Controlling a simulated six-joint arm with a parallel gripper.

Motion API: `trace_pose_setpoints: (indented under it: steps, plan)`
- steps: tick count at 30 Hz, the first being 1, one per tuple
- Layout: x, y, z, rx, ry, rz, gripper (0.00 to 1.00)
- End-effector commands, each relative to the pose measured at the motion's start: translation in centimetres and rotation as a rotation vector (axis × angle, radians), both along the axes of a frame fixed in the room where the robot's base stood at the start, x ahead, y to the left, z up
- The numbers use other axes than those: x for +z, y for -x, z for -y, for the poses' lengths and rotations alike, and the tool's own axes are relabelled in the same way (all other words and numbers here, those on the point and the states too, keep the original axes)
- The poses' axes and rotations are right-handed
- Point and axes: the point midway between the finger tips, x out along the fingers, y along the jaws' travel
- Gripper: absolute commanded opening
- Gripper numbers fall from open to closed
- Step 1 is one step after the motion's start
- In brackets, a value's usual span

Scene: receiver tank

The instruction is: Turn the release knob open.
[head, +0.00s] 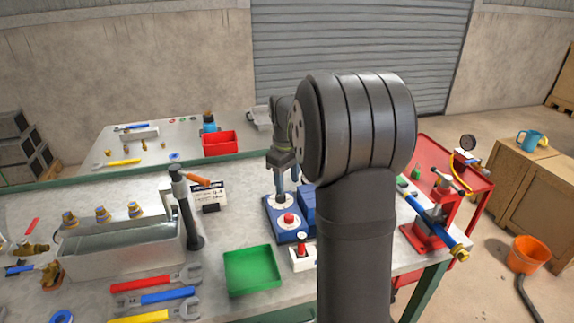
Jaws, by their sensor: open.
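My gripper (284,182) points down over a blue unit (271,223) near the middle of the bench. It is small in view and partly hidden behind my own arm; its jaws are open. A round red knob (289,218) sits on a pale disc on the front of the blue unit, just in front of and below my gripper. A separate red-topped piece on a white base (301,264) stands nearer the front. I cannot tell for sure which part is the release knob. I see no contact between the jaws and the red knob, but the view is too small to be certain.
A green tray (252,288) lies in front of the blue unit. A dark post (189,222) stands left of it, beside a grey metal trough (126,263). Wrenches (154,284) lie at the front. A red tray (220,153) is behind. My arm hides the bench's right-middle.

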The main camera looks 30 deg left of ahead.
Motion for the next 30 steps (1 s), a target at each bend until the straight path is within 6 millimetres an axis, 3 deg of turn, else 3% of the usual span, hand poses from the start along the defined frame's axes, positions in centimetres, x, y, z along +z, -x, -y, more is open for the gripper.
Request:
trace_pose_setpoints:
  steps: [3,10,30]
  plan:
    - [2.5,0.1,0.0,0.0,-0.003,0.003,0.5]
    - [4.8,0.1,-0.1,0.0,-0.001,0.001,0.5]
    - [4.7,0.2,0.0,0.0,0.001,-0.001,0.5]
